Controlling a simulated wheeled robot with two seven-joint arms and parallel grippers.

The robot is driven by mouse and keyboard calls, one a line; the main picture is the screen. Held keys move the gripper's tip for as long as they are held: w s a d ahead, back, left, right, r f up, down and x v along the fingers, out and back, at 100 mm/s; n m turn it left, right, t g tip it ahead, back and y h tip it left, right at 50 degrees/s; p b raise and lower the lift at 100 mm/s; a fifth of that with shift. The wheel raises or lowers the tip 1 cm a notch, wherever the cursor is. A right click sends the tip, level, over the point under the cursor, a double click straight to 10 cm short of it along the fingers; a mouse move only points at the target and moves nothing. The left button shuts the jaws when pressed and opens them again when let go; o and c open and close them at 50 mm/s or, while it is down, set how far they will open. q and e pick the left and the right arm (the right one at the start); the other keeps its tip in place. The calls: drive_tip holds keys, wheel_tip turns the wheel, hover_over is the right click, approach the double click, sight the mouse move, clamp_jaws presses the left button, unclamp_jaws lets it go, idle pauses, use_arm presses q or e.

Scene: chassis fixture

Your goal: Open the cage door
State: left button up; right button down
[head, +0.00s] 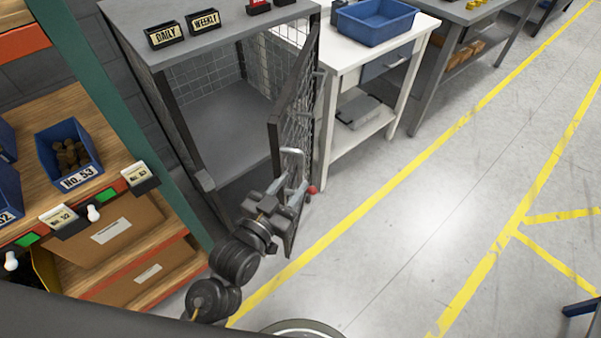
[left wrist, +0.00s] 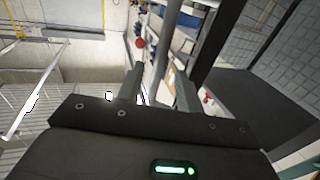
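The cage (head: 225,105) stands at the top centre of the head view with its front open. Its mesh door (head: 298,100) is swung outward at the right side, leaving a wide gap. The pale bar handle (head: 293,152) is on the door near its free edge. My left gripper (head: 291,187) is at the door's outer face, just below the handle. In the left wrist view my left gripper (left wrist: 158,88) has its fingers apart, with a grey bar (left wrist: 167,40) showing between them; I cannot tell whether they touch it. My right gripper is not in view.
A white table (head: 340,50) with a blue bin (head: 375,20) stands right of the door. A wooden shelf with a blue bin of brown parts (head: 62,155) is at left. A red ball (head: 312,190) shows beside the gripper. The floor (head: 400,240) to the right is clear.

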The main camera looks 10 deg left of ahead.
use_arm(q)
drive_tip(key=v, duration=0.4)
drive_tip(key=shift+s+a, duration=0.15)
drive_tip(key=shift+s, duration=0.15)
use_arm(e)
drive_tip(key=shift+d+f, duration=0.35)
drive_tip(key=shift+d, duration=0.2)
use_arm(q)
drive_tip(key=shift+c, duration=0.5)
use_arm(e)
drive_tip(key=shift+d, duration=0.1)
